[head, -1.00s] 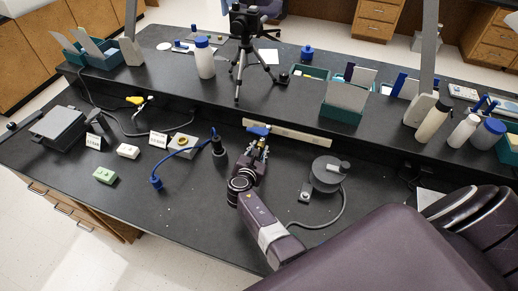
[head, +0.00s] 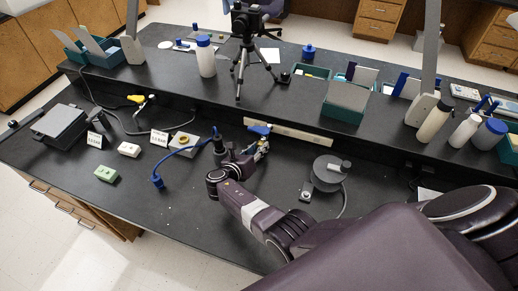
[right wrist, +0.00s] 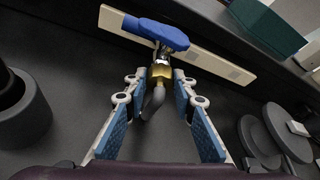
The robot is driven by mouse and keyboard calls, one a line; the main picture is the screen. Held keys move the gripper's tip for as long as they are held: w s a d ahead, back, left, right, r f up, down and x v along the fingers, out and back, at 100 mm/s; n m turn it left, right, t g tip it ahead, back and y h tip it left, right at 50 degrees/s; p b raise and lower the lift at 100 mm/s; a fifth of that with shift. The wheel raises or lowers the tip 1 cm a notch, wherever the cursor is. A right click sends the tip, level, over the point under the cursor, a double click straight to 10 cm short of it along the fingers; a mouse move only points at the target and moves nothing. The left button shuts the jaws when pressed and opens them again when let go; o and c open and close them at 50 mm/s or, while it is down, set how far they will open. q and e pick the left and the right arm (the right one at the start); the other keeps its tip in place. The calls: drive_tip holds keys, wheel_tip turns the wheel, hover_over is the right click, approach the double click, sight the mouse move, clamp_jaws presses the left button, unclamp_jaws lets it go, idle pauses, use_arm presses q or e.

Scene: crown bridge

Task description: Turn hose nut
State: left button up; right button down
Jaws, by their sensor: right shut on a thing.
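The valve's blue handle (head: 260,129) stands by the pale strip along the raised shelf's foot; in the right wrist view the handle (right wrist: 160,33) is at top centre. Below it is the brass hose nut (right wrist: 161,74), with a grey curved spout or hose (right wrist: 154,101) under it. The nut is too small to make out in the head view. My left gripper is out of view.
A black post (right wrist: 20,110) stands close to the left of my gripper. A blue hose (head: 172,164) lies further left. A round grey device (head: 328,174) with a cable is to the right. The raised shelf (head: 290,105) bounds the space behind.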

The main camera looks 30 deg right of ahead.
drive_tip(key=n+b, duration=0.1)
drive_tip(key=n+h+b, duration=0.1)
drive_tip(key=shift+w+f+n+g+h+b, duration=0.2)
drive_tip(key=shift+n+g+h+b, duration=0.1)
drive_tip(key=shift+n+g+b, duration=0.1)
drive_tip(key=n+g+h+b, duration=0.1)
drive_tip(key=n+h+b, duration=0.1)
drive_tip(key=n+b, duration=0.1)
drive_tip(key=shift+f+n+b, duration=0.1)
drive_tip(key=shift+n+b, duration=0.2)
drive_tip(key=shift+b, duration=0.6)
drive_tip(key=shift+n+h+b, duration=0.4)
drive_tip(key=shift+n+b, duration=0.4)
drive_tip(key=shift+b, duration=0.1)
drive_tip(key=c, duration=1.6)
unclamp_jaws()
